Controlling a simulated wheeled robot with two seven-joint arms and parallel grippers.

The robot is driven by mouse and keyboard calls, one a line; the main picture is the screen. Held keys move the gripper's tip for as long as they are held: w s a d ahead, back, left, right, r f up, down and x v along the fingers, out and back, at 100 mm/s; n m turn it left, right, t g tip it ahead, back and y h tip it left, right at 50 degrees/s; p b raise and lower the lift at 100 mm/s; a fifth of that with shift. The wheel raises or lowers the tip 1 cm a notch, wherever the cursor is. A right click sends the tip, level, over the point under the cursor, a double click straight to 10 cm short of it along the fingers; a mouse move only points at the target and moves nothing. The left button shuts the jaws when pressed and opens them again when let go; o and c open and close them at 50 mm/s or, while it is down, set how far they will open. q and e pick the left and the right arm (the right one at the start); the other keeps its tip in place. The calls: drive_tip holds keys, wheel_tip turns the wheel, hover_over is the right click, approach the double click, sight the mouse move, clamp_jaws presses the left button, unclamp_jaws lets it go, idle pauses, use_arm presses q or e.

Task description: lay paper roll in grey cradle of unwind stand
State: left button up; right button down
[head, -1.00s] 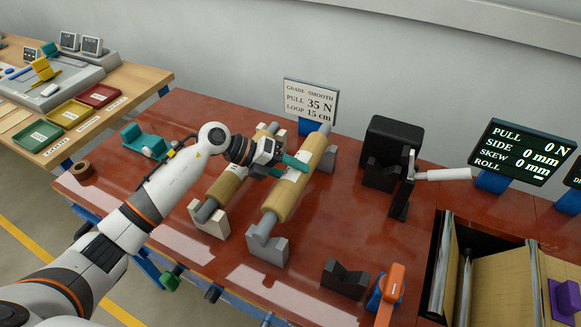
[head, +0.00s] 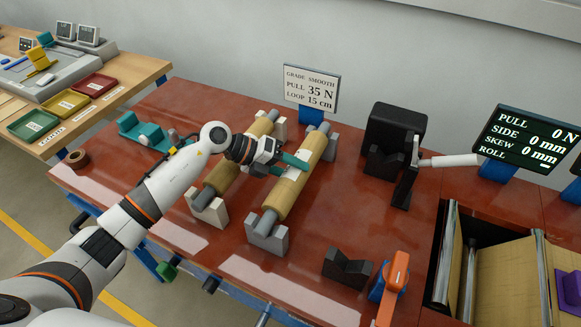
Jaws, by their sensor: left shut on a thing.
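A tan paper roll (head: 284,198) on a grey shaft lies lengthwise over the two light grey V-blocks of the grey cradle (head: 267,238). Its near shaft end is at the notch of the front block. The far end is at the rear grey block. I cannot tell whether the shaft bears fully on both notches. My left gripper (head: 297,163) is shut on the roll near its middle, its teal fingers at the paper from the left. My right gripper is not in view.
A second, browner roll (head: 222,178) rests in white V-blocks (head: 209,209) on the left, under my left wrist. A black stand (head: 393,132) and a dark V-block (head: 346,269) stand to the right. A sign (head: 311,90) is behind. The display (head: 527,143) reads 0 N.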

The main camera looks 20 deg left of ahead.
use_arm(q)
drive_tip(key=shift+f, duration=0.2)
idle(0.3)
drive_tip(key=o, duration=1.5)
drive_tip(key=shift+f, duration=0.2)
drive_tip(key=shift+b+v, duration=1.95)
drive_tip(key=shift+v, duration=4.15)
drive_tip(key=shift+s, duration=0.1)
